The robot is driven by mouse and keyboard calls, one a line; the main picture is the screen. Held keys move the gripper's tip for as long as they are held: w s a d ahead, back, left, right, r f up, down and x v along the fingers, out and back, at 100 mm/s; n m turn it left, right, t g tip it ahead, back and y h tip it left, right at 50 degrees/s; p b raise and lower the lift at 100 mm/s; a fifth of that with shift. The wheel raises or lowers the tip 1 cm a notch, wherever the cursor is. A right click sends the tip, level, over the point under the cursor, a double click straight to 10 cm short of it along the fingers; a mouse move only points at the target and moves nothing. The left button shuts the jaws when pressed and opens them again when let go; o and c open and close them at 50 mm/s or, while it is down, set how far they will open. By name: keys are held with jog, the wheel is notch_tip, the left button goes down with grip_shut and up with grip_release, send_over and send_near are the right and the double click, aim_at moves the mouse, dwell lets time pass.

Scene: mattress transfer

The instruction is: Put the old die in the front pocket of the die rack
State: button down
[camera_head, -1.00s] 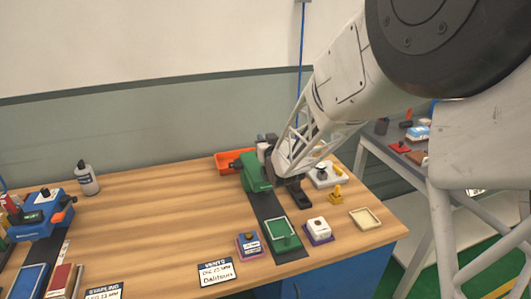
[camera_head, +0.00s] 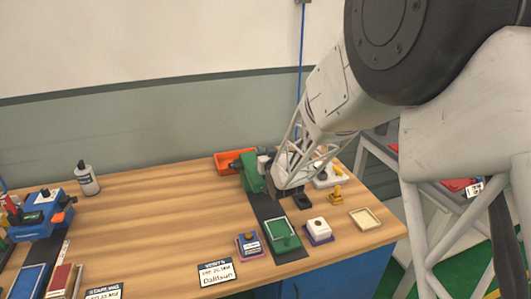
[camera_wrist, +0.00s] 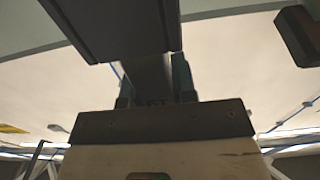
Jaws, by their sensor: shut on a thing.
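My gripper (camera_wrist: 154,88) points away from the wrist camera, its two dark fingers closed on a dark block (camera_wrist: 150,75). I cannot tell from its surface whether this block is the old die. In the head view the end of my arm is beside the green press (camera_head: 251,173), on its right, and largely hides my gripper and what it holds. A white holder (camera_head: 322,182) with dark parts stands behind and right of my arm, partly hidden. I cannot tell whether it is the die rack, and no front pocket is clear.
A small black block (camera_head: 301,200) and a yellow stand (camera_head: 336,197) are right of the press. A green pad (camera_head: 283,240), a purple-based white block (camera_head: 318,231) and a cream tray (camera_head: 364,219) lie nearer. An orange bin (camera_head: 229,159) is behind. The table's left middle is clear.

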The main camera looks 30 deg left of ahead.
jog(key=shift+f, duration=0.1)
jog(key=c, duration=0.9)
grip_release()
jog(key=shift+v, duration=3.95)
jog(key=shift+f, duration=0.1)
